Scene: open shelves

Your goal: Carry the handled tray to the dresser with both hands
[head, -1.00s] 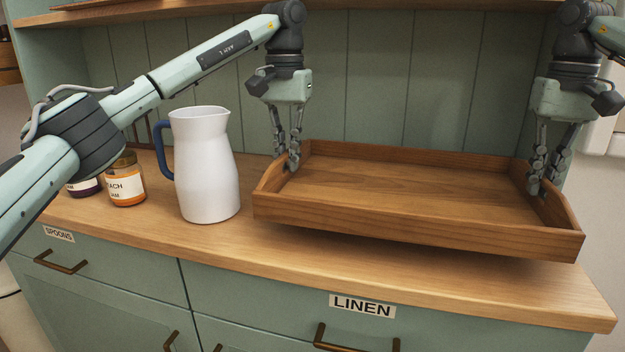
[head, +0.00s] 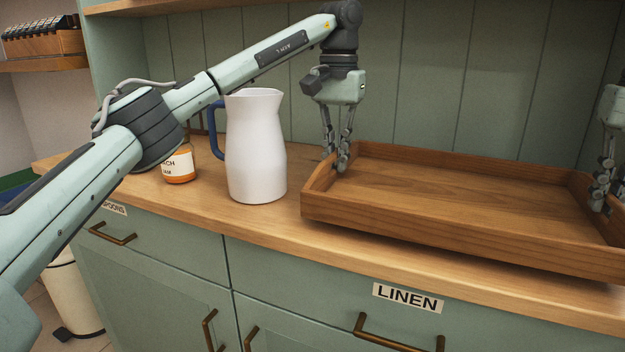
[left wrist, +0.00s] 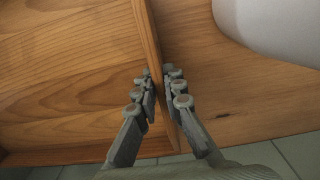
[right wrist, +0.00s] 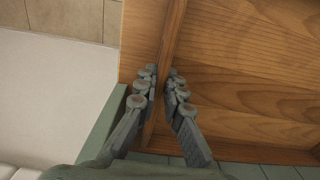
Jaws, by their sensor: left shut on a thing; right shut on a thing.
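The wooden handled tray (head: 455,205) is level above the wooden top of the green dresser (head: 330,240), with its front edge close to the dresser's front. My left gripper (head: 338,165) is shut on the tray's left end wall; the left wrist view shows its fingers (left wrist: 160,88) on both sides of that wall. My right gripper (head: 600,195) is shut on the right end wall, at the right edge of the head view. The right wrist view shows its fingers (right wrist: 160,85) astride the wall. The tray's right front corner is cut off in the head view.
A white jug (head: 257,150) with a blue handle stands just left of the tray. A jam jar (head: 178,166) stands further left, partly behind my left arm. A green panelled back wall (head: 430,80) rises behind the tray. A drawer labelled LINEN (head: 408,297) is below.

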